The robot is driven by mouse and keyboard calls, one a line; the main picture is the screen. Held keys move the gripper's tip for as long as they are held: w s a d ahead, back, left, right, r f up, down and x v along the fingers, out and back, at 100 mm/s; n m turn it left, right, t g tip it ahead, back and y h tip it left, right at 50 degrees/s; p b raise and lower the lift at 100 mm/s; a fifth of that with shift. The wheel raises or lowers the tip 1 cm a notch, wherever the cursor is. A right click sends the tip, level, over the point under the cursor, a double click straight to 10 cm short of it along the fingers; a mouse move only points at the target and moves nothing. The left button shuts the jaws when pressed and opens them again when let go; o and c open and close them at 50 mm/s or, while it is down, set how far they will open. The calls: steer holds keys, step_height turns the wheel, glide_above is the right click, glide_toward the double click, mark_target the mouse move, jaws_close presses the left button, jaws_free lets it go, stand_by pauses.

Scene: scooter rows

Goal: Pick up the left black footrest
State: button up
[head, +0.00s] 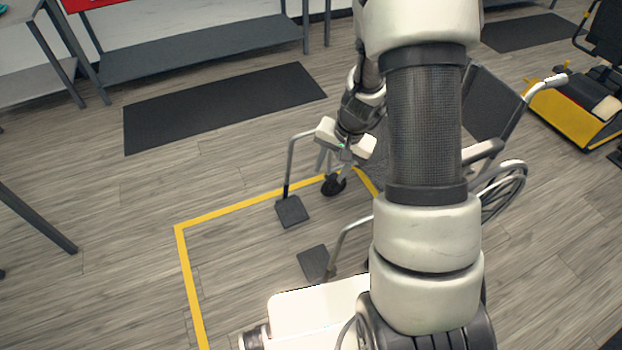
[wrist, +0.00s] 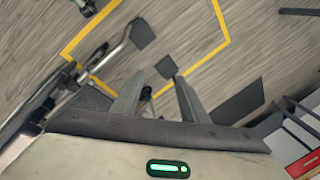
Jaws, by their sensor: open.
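Two black footrest plates hang on grey tubes at the front of a wheelchair (head: 492,105). One footrest (head: 291,210) is farther from me and farther left in the head view; the other footrest (head: 314,262) is nearer. In the wrist view the farther footrest (wrist: 167,67) shows just beyond the fingertips, and the nearer footrest (wrist: 142,33) lies higher up. My gripper (head: 340,160) is above the chair's front, to the right of the farther footrest and apart from both. Its fingers (wrist: 156,88) are spread and empty. My arm hides much of the chair.
Yellow tape (head: 181,260) marks a floor area around the chair's front. A black caster wheel (head: 334,186) is below my gripper. A dark mat (head: 225,105) and a grey bench (head: 200,42) are behind. The floor left of the footrests is clear.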

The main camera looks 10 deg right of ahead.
steer(key=s+d+f+m+g+h+b, duration=0.1)
steer(key=s+d+f, duration=0.15)
steer(key=f, duration=0.75)
steer(key=s+d+f+m+g+b, duration=0.1)
steer(key=d+f+b, duration=0.15)
steer(key=f, duration=0.75)
steer(key=b, duration=0.2)
glide_toward(341, 241)
step_height(341, 241, down, 5)
steer(key=shift+w+f, duration=0.2)
steer(key=shift+f, duration=0.05)
steer(key=shift+w+a+f+b, duration=0.1)
steer(key=shift+f+b, duration=0.4)
steer(key=shift+f, duration=0.95)
steer(key=shift+w+a+f+b, duration=0.15)
steer(key=shift+f+b, duration=0.3)
steer(key=shift+f, duration=1.05)
jaws_close()
